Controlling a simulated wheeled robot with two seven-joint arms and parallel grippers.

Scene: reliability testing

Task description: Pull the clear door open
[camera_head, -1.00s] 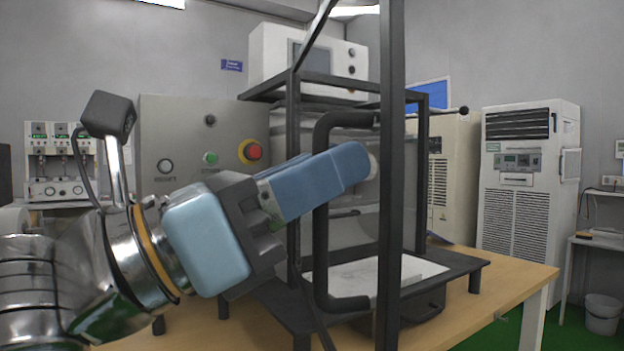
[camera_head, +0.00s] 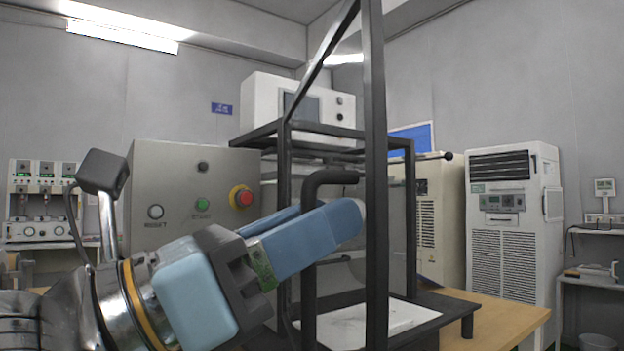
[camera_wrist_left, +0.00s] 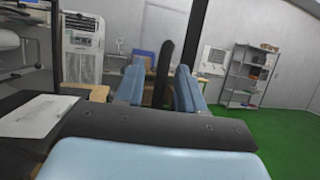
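The clear door has a black frame (camera_head: 375,120) and stands swung out toward me from the black-framed enclosure (camera_head: 410,210). Its black bar handle (camera_head: 330,178) sticks out to the left of the near post. My left gripper (camera_head: 340,218) reaches in from the left, and its near blue finger covers part of the handle. In the left wrist view, the handle (camera_wrist_left: 163,72) stands upright between the two spread fingers (camera_wrist_left: 158,88), with a gap on each side. My right gripper is not in view.
A grey control box (camera_head: 180,190) with a red stop button stands behind my left arm. A white slab (camera_head: 400,320) lies at the enclosure's base on the wooden table (camera_head: 510,318). A white cabinet (camera_head: 515,220) stands at the right. Green floor (camera_wrist_left: 280,135) is open in the wrist view.

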